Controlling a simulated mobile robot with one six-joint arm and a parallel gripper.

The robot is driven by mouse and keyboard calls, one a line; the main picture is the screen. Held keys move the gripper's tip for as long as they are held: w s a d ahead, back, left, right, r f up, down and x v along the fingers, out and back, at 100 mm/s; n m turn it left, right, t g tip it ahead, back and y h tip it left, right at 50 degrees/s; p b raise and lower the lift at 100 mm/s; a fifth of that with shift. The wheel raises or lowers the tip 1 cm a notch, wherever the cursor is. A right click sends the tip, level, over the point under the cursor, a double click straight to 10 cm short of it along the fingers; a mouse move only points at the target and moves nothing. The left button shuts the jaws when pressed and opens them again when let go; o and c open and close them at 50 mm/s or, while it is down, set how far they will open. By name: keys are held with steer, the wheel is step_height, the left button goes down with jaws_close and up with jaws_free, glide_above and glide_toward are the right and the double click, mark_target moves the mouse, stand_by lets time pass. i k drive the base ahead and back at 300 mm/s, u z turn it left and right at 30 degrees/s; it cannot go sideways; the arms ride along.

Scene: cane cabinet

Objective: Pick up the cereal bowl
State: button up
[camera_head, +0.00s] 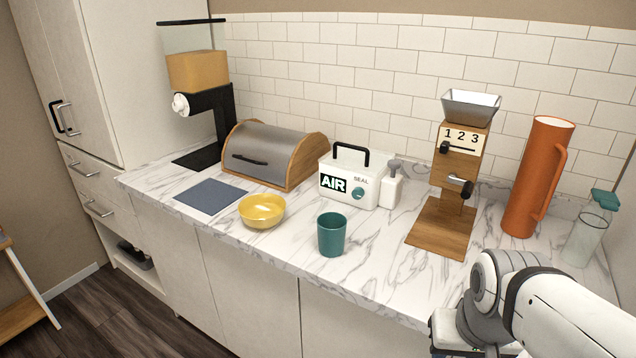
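The cereal bowl is a yellow bowl (262,211) standing upright near the front edge of the marble counter (385,275). It looks empty, and nothing touches it. My white and grey arm reaches in at the bottom right, well to the right of the bowl and in front of the counter. The fingers of my gripper do not show; the end of the arm runs out of the bottom of the view.
A teal cup (332,234) stands right of the bowl, and a blue-grey mat (211,196) lies left. A wooden dispenser (445,225) and orange jug (538,180) stand right.

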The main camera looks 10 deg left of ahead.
mark_target(261, 212)
steer(key=k, duration=1.25)
steer(key=u, duration=0.7)
steer(key=i, duration=0.85)
steer(key=u, duration=0.45)
steer(key=i, duration=1.3)
steer(key=z, duration=0.65)
steer(key=k, duration=0.75)
steer(key=z, duration=0.3)
steer(key=i, duration=0.3)
steer(key=u, duration=0.2)
